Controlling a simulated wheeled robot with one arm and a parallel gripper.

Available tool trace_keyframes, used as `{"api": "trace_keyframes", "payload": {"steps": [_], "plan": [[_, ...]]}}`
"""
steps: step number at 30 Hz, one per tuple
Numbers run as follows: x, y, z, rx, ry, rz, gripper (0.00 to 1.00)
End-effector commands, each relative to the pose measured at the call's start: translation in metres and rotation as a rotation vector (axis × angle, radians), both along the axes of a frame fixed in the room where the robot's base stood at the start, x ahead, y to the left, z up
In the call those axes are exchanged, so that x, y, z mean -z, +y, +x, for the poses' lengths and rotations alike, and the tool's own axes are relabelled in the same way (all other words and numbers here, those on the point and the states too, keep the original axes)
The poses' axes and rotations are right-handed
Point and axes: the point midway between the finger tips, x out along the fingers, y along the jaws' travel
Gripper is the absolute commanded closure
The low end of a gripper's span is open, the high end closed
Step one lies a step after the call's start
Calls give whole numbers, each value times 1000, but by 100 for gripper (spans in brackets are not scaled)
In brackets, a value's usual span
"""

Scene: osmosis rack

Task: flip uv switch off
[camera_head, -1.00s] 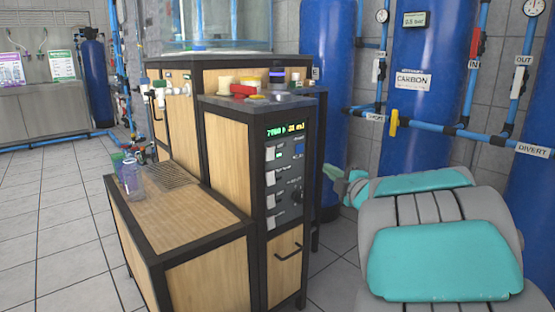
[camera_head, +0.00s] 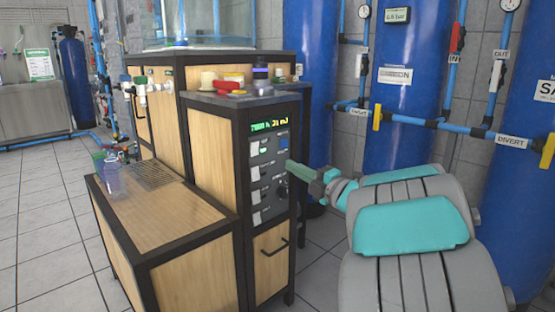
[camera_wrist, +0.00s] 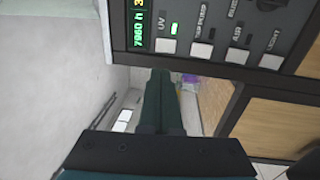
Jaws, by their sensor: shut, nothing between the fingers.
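The control panel (camera_head: 268,170) is on the front of the wood-and-black cabinet, under a lit display (camera_head: 269,126). The UV switch (camera_wrist: 165,45) is a white rocker beside the display in the wrist view, with a lit green lamp (camera_wrist: 174,29) by it. It is the top rocker (camera_head: 254,148) in the head view. My gripper (camera_head: 290,164) is shut and empty, at the panel's right side in the head view. In the wrist view its fingertips (camera_wrist: 160,72) point toward the UV switch and appear just short of it. Contact cannot be told.
More white rockers, pump (camera_wrist: 201,50), air (camera_wrist: 237,56) and light (camera_wrist: 271,61), sit in a row beside the UV one. A dark knob (camera_head: 282,190) is on the panel's right. Blue tanks (camera_head: 400,110) and pipes stand behind my arm. The floor at left is clear.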

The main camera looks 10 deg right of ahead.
Motion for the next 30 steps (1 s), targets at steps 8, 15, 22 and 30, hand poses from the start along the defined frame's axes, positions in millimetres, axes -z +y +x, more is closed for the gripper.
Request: {"api": "trace_keyframes", "payload": {"steps": [8,15,22,30], "plan": [[-4,25,42,-3,2,2,100],[-10,49,81,-3,2,2,100],[-14,62,106,0,2,2,100],[-16,66,114,1,1,1,100]]}}
